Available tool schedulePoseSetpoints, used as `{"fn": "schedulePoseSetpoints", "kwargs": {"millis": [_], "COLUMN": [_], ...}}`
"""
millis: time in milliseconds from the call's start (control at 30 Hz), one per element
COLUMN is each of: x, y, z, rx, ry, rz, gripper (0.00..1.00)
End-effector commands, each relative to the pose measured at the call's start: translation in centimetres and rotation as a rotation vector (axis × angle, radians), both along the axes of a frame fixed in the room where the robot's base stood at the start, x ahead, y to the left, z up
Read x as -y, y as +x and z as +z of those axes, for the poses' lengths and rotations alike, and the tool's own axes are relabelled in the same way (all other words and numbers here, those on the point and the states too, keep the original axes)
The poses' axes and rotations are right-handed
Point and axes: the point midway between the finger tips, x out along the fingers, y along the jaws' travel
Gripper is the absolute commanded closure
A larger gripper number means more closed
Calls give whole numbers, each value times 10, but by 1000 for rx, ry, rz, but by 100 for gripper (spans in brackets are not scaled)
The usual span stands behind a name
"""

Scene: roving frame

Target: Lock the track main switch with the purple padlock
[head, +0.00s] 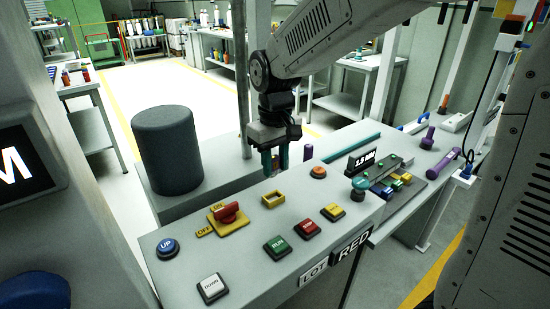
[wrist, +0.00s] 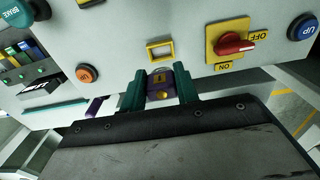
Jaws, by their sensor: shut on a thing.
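My gripper (head: 275,160) has teal fingers and hangs above the back edge of the grey control panel. In the wrist view my gripper (wrist: 160,92) is shut on the purple padlock (wrist: 160,88), which sits between the fingertips. In the head view I cannot make out the padlock. The main switch is a red rotary handle (head: 228,212) on a yellow plate marked ON and OFF, left of and nearer than my gripper. The red handle (wrist: 232,44) also shows in the wrist view, clear of the padlock.
A blue UP button (head: 168,248), green button (head: 277,246) and red button (head: 307,228) stand on the panel. A dark grey cylinder (head: 167,150) rises behind it. A purple peg (head: 308,152) is right of my gripper.

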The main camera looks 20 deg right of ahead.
Motion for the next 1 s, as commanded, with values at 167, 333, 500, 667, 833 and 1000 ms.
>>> {"fn": "schedulePoseSetpoints", "kwargs": {"millis": [167,333,500,667,833,1000], "x": [0,0,0,0,0,0], "y": [0,0,0,0,0,0], "z": [-18,-33,-43,-47,-47,-47], "rx": [-2,-2,0,0,0,0], "ry": [-1,-1,0,0,0,0], "rz": [0,0,0,0,0,0], "gripper": [94,94,94,94,94,94]}}
